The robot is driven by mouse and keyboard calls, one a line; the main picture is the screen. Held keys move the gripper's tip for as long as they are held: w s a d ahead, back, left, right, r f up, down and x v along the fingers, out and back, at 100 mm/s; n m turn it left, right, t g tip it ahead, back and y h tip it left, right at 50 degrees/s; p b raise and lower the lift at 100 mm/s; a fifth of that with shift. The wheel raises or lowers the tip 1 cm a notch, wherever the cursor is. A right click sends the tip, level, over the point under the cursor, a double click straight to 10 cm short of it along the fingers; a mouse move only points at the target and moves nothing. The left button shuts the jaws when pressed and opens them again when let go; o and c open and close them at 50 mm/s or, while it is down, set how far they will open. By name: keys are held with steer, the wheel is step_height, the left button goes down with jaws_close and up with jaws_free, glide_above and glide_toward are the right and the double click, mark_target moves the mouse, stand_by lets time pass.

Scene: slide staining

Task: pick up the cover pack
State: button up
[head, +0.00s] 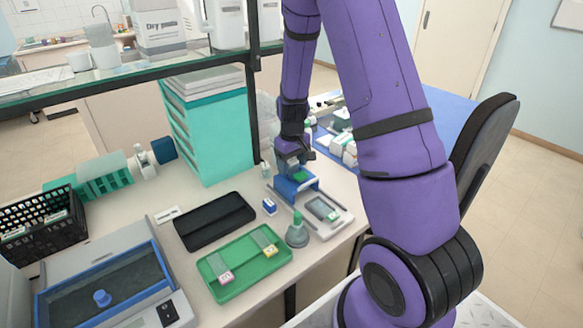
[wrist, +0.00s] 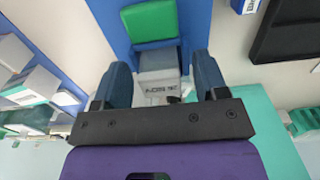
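A small pale grey box with dark lettering (wrist: 160,78), which looks like the cover pack, sits between my gripper's fingers in the wrist view. It is beside a green pad (wrist: 152,22) in a blue holder (wrist: 108,22). My gripper (wrist: 163,80) is open, with one blue finger on each side of the box and a narrow gap showing at each. In the head view my gripper (head: 292,160) is low over the bench, just behind the blue holder (head: 296,187). The box is hidden there.
A black tray (head: 214,220) and a green tray (head: 244,263) with two slides lie to the left. A small blue-and-white box (head: 269,206), a green-capped bottle (head: 297,232) and a white plate (head: 325,211) stand close in front. A teal drawer stack (head: 208,130) rises at left behind.

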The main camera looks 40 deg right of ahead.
steer(key=c, duration=0.9)
steer(key=shift+o, duration=0.2)
steer(key=shift+r, duration=0.15)
